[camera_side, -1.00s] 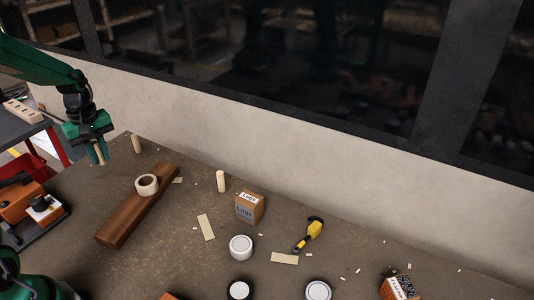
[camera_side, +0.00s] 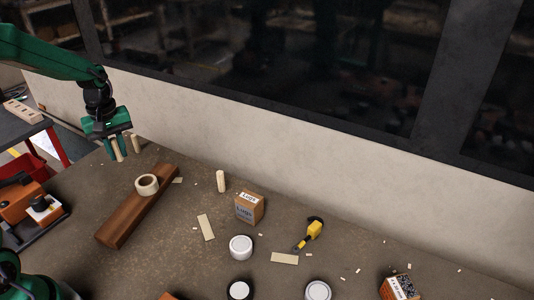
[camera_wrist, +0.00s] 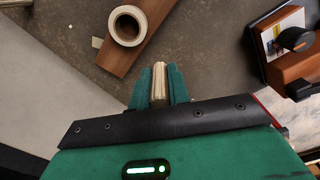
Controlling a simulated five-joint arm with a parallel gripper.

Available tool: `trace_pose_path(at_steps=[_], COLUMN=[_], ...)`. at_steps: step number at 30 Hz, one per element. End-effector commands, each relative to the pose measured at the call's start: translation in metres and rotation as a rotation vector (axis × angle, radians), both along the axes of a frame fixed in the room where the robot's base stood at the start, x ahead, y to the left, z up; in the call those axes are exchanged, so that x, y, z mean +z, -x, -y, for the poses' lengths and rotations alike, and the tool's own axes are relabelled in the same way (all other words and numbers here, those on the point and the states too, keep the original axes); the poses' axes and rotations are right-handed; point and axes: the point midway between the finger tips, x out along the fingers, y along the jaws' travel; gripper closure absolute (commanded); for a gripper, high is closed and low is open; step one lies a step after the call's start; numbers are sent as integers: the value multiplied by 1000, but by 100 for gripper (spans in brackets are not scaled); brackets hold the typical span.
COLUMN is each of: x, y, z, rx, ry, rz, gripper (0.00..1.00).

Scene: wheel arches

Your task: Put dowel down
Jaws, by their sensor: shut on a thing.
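My gripper (camera_side: 117,150) is shut on a pale wooden dowel (camera_side: 118,149), held roughly upright with a slight tilt above the far left part of the bench. In the wrist view, the dowel (camera_wrist: 159,84) sits between the two green fingers of my gripper (camera_wrist: 159,85). I cannot tell whether its lower end touches the bench. A second dowel (camera_side: 136,144) stands upright just right of my gripper. A third dowel (camera_side: 221,182) stands upright farther right, left of a small cardboard box.
A brown wooden plank (camera_side: 125,222) carries a tape roll (camera_side: 147,185); both show in the wrist view, the roll (camera_wrist: 115,28) close ahead. A cardboard box (camera_side: 249,207), a yellow-handled tool (camera_side: 314,232) and white-lidded jars (camera_side: 241,248) lie farther right. An orange machine (camera_side: 15,202) stands at left.

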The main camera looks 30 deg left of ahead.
Motion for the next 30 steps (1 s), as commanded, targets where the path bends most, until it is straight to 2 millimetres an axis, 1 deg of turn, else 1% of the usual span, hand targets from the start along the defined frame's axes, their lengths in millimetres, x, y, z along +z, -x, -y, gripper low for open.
trace_pose_path(at_steps=[1,6,11,15,22,30], x=[2,9,16,21,31,43], y=[-8,-28,-43,-52,-59,-54], z=[12,54,95,133,199,277], rx=[-46,-200,-348,-477,-688,-936], ry=[0,0,0,0,0,-1], rz=[1,1,1,1,1,1], gripper=[100,100,100,100,100,100])
